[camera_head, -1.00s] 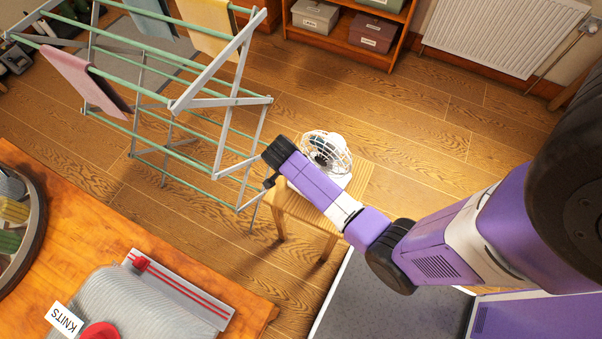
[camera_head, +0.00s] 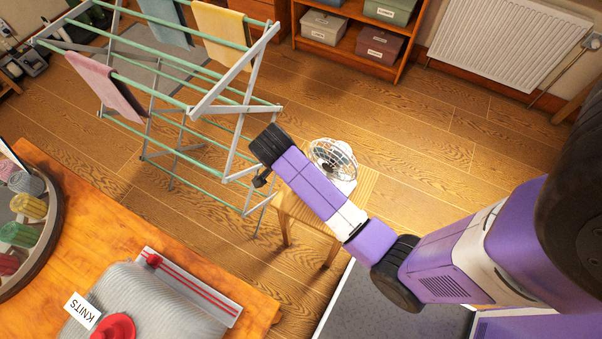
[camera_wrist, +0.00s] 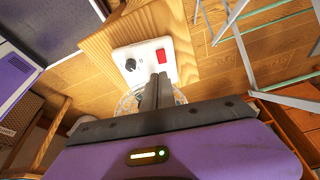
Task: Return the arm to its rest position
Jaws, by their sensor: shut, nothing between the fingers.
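My purple arm reaches from the right of the head view toward the middle. Its dark wrist end (camera_head: 268,146) is beside the drying rack, left of a small wooden stool (camera_head: 357,200). My gripper (camera_wrist: 159,80) shows in the wrist view with its two dark fingers together and nothing between them. Beyond the fingers, in that view, is the white base (camera_wrist: 145,60) of a fan, with a black knob and a red switch. The fan (camera_head: 333,160) has a wire cage and stands on the stool. I cannot tell the gap between fingertips and base.
A folding drying rack (camera_head: 235,105) with hanging cloths stands close to my wrist. A wooden table (camera_head: 110,222) with a grey knit garment (camera_head: 150,305) is at lower left. A shelf with boxes (camera_head: 380,48) and a radiator (camera_head: 505,45) are at the back.

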